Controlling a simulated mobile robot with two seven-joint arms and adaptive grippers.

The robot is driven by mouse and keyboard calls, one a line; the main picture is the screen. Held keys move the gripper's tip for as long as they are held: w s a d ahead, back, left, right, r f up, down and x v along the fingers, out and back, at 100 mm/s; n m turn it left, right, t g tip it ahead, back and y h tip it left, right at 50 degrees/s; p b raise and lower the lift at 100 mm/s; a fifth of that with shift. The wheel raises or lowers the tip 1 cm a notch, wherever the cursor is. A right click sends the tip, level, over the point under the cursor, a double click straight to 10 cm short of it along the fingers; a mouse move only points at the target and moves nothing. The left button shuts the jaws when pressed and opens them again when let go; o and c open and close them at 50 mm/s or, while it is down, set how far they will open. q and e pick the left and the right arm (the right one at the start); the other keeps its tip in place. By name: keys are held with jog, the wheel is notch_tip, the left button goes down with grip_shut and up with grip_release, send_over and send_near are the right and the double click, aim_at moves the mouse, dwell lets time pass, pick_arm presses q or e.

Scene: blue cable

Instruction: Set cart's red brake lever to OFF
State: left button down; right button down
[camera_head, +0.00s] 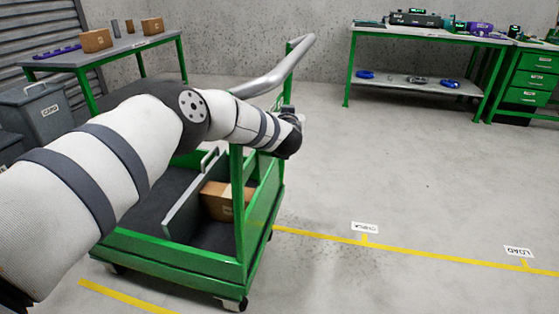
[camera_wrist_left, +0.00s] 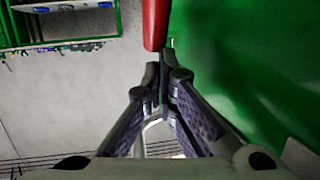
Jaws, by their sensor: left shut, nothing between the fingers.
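The green cart (camera_head: 190,262) stands in front of me in the head view, with a grey push handle (camera_head: 280,75) at its top. My left arm reaches across the cart from the left, and its gripper end is largely hidden behind the wrist near the cart's green post. In the left wrist view the red brake lever (camera_wrist_left: 155,24) comes down from the top edge, beside a green cart panel (camera_wrist_left: 245,60). My left gripper (camera_wrist_left: 161,72) is shut and empty, its fingertips just below the lever's end. I cannot tell whether they touch. The lever is hidden in the head view.
A cardboard box (camera_head: 218,202) sits inside the cart. A green-legged table (camera_head: 115,48) with boxes stands at the back left, and a workbench (camera_head: 430,36) at the back right. Yellow lines mark the floor (camera_head: 400,190), which is clear to the right.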

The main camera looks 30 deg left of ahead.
pick_arm(q)
jog(key=shift+w+a+r+b, duration=0.1)
jog(key=shift+w+r+b, duration=0.05)
jog(key=shift+b, duration=0.15)
jog(key=shift+w, duration=0.1)
dwell(0.3)
jog(key=shift+d, duration=0.2)
jog(key=shift+s+d, duration=0.15)
jog(key=shift+s, duration=0.15)
jog(key=v, duration=1.1)
jog(key=shift+s, duration=0.15)
